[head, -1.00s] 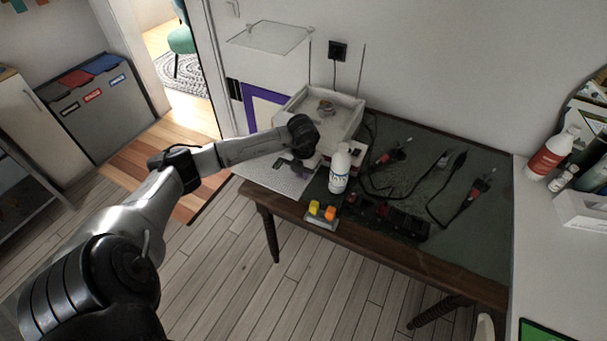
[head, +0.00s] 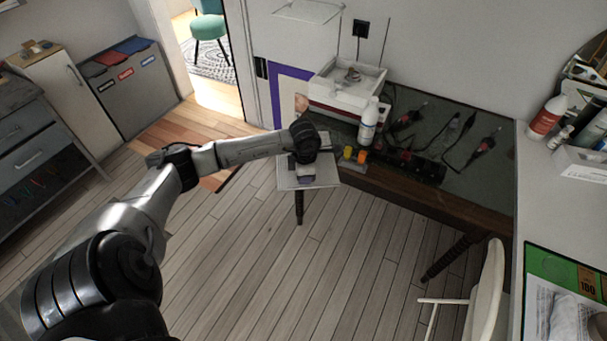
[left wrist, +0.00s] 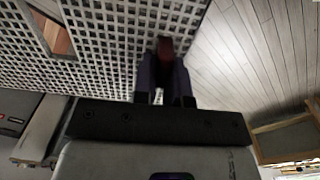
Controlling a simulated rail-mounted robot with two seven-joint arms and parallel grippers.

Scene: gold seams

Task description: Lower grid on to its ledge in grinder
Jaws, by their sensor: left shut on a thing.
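The grid (head: 329,174) is a flat, pale panel, held out in front of the table's left end, over the floor. In the left wrist view it is a white lattice (left wrist: 105,45) with a rectangular cutout at the upper left. My right gripper is not in view.
A white bottle (head: 368,125) and a small holder with yellow and orange blocks (head: 354,160) stand near the table's front edge. Soldering tools and cables (head: 430,130) cover the dark table top to the right. A white chair (head: 484,295) stands at lower right. The floor between is clear.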

